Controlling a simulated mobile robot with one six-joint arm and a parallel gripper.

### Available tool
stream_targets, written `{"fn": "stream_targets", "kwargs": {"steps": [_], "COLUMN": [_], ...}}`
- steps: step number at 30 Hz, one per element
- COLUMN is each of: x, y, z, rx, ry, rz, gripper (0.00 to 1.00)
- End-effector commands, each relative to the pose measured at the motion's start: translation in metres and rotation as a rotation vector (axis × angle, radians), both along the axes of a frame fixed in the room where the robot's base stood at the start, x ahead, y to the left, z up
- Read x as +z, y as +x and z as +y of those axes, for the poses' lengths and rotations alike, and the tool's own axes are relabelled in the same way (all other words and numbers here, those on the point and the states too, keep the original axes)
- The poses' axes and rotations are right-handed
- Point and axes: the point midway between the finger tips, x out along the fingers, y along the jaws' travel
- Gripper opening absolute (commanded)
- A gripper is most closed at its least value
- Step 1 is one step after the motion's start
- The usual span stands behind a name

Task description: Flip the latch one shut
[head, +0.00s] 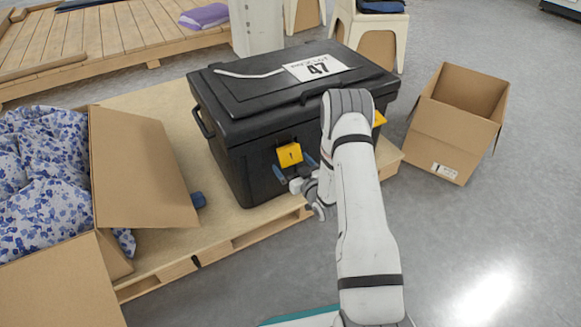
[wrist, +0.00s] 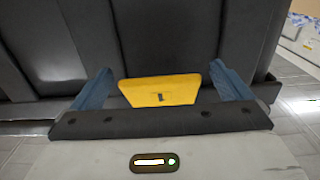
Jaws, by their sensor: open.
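Latch one (head: 289,155) is a yellow plate marked 1 on the front of a black lidded case (head: 235,150). The case's lid is down. My gripper (head: 302,170) is open, its blue fingers close in front of the case, just below and around the latch. In the wrist view, the yellow latch (wrist: 160,92) sits between the two spread blue fingers, with its lower edge near the dark palm bar. I cannot tell whether a finger touches it. A second yellow latch (head: 380,119) on the case front is mostly hidden behind my arm.
The case stands on a wooden pallet (head: 235,243). An open cardboard box (head: 145,175) with blue-patterned cloth (head: 40,165) is at left. Another open cardboard box (head: 450,135) is on the floor at right. The grey floor at lower right is clear.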

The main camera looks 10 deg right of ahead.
Motion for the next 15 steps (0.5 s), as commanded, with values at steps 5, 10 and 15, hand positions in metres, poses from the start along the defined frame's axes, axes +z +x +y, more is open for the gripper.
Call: {"fn": "stream_targets", "kwargs": {"steps": [5, 10, 15], "x": [0.0004, 0.0006, 0.0005], "y": [0.0042, 0.0040, 0.0040], "z": [0.0012, 0.0009, 0.0007], "rx": [-0.001, -0.001, -0.001], "ry": [0.000, 0.000, 0.000], "rz": [0.000, 0.000, 0.000], "gripper": [0.98, 0.97, 0.83]}}
